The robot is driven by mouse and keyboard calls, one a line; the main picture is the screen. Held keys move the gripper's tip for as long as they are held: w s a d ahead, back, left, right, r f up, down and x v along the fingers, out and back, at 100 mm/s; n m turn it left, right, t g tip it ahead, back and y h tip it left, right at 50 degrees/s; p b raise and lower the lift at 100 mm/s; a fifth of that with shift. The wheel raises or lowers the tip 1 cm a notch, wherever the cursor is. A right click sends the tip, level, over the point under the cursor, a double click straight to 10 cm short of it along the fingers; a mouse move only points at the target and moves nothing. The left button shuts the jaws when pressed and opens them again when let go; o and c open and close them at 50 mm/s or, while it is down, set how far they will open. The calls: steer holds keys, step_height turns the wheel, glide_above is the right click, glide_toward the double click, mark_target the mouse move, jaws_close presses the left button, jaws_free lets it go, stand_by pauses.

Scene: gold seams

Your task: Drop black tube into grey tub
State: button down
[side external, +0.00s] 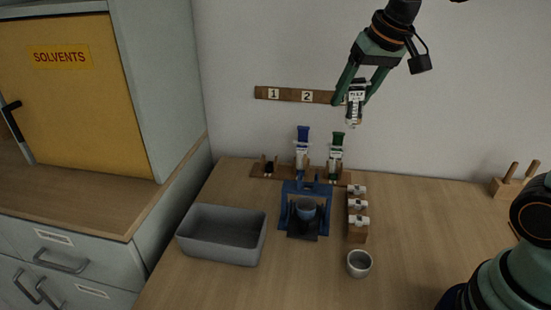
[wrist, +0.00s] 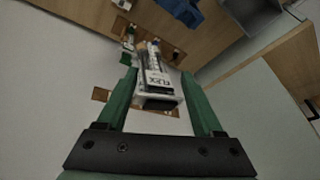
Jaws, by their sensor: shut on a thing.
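My gripper (side external: 353,98) is shut on the black tube (side external: 355,108), a tube with a white label and dark ends, high in front of the wall. In the wrist view the tube (wrist: 158,80) sits between the green fingers, its label reading FLEX and its black end towards the camera. The grey tub (side external: 220,252) stands on the table at the left, well below and left of my gripper, and looks empty. Part of the tub (wrist: 252,14) shows at the top of the wrist view.
A wooden rack (side external: 286,172) holds a blue tube (side external: 303,150) and a green tube (side external: 337,152). A blue stand (side external: 291,205) with a cup, a wooden block (side external: 357,233) with small white items, and a small grey cup (side external: 359,264) stand right of the tub. A cabinet (side external: 80,90) is left.

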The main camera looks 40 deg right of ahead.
steer(key=shift+a, duration=0.1)
steer(key=w+a+f+n+y, duration=0.1)
steer(key=w+a, duration=0.3)
steer(key=a, duration=0.9)
steer(key=w+a+f+n+y, duration=0.1)
steer(key=w+a+n, duration=0.15)
steer(key=a, duration=1.15)
step_height(320, 180, down, 20)
steer(key=shift+w+m+g, duration=0.3)
steer(key=shift+w+m, duration=0.15)
steer(key=shift+f, duration=0.5)
steer(key=shift+c, duration=0.2)
jaws_free()
steer(key=shift+r, duration=0.15)
